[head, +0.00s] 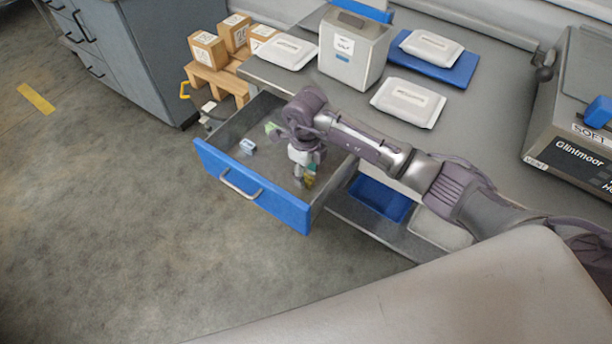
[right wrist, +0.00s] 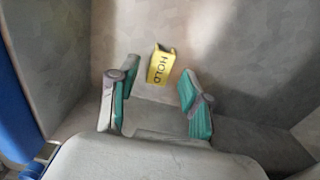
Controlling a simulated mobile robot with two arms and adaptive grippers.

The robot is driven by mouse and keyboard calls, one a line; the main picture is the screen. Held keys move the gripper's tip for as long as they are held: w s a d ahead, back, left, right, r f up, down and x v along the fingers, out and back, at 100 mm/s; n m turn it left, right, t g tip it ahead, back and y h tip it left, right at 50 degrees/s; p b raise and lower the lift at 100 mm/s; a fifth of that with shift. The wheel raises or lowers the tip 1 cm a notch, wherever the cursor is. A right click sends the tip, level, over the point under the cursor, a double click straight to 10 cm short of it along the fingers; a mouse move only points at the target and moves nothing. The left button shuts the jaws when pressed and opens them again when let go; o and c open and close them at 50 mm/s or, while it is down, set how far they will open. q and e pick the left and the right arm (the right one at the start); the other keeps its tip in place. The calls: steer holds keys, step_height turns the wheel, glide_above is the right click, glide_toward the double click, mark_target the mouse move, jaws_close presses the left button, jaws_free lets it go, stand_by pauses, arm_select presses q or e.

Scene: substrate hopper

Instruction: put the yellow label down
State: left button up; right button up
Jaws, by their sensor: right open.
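The yellow label (right wrist: 161,66), marked HOLD, lies on the drawer floor in the right wrist view. In the head view only a small yellow part (head: 309,182) shows at the fingertips. My right gripper (head: 304,175) points down into the open blue-fronted drawer (head: 252,185). In the right wrist view the gripper (right wrist: 158,78) has its teal-padded fingers spread, with the label between and slightly beyond the tips, not clasped. Whether a fingertip touches it I cannot tell. My left gripper is not in view.
A small white-and-blue item (head: 248,146) and a green item (head: 271,127) lie in the drawer. On the counter stand a grey container (head: 352,50) and white packets (head: 408,102). A wooden pallet (head: 215,82) with boxes is behind the drawer.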

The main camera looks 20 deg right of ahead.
mark_target(306, 178)
step_height(306, 178, up, 9)
steer(key=shift+r, duration=0.2)
stand_by(0.6)
